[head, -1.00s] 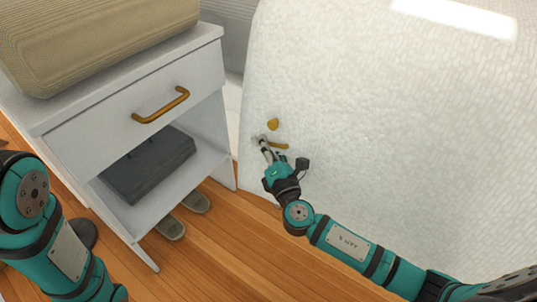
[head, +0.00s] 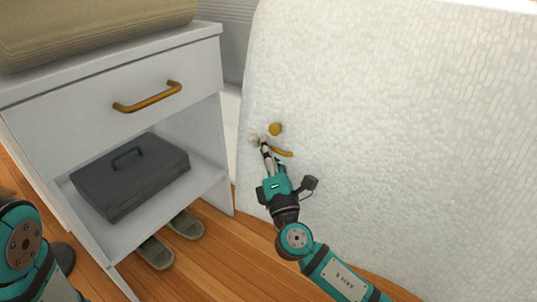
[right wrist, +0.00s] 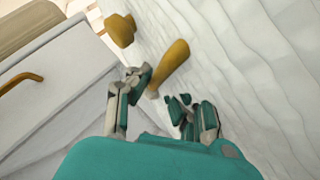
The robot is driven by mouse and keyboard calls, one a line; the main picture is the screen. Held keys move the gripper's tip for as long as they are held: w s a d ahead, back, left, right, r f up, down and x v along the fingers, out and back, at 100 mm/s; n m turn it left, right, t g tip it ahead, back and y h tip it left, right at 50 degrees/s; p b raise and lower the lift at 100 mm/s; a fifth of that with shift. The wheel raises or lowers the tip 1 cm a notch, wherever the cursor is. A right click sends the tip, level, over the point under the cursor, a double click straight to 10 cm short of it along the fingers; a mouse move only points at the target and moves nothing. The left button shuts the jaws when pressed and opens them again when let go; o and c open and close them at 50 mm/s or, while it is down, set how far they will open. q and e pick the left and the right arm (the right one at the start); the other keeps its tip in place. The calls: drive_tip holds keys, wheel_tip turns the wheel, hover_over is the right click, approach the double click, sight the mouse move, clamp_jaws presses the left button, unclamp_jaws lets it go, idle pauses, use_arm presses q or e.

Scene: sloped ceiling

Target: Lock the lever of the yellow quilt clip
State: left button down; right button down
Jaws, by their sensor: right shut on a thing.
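The yellow quilt clip (head: 275,129) sits on the side of the white quilt as a rounded yellow knob. Its yellow lever (head: 284,153) shows just below it, tilting slightly down to the right. In the right wrist view the knob (right wrist: 120,30) is at the top left and the lever (right wrist: 172,66) slants down between my fingers. My right gripper (head: 266,146) is at the lever, shut on its lower end; in the right wrist view its fingers (right wrist: 160,89) stand either side of that end. The fingers partly hide the contact. My left gripper is out of view.
The white quilt (head: 390,110) hangs over the bed on the right. A white nightstand (head: 60,100) with a brass drawer handle (head: 148,98) stands close on the left. A dark grey box (head: 130,178) lies on its shelf. Slippers (head: 186,225) lie on the wooden floor.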

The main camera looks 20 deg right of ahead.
drive_tip(key=shift+r, duration=0.35)
drive_tip(key=c, duration=1.4)
unclamp_jaws()
drive_tip(key=shift+f, duration=0.1)
drive_tip(key=shift+s+f, duration=0.15)
drive_tip(key=shift+s, duration=0.1)
drive_tip(key=v, duration=1.1)
drive_tip(key=shift+s+a+f, duration=0.1)
drive_tip(key=shift+s, duration=0.05)
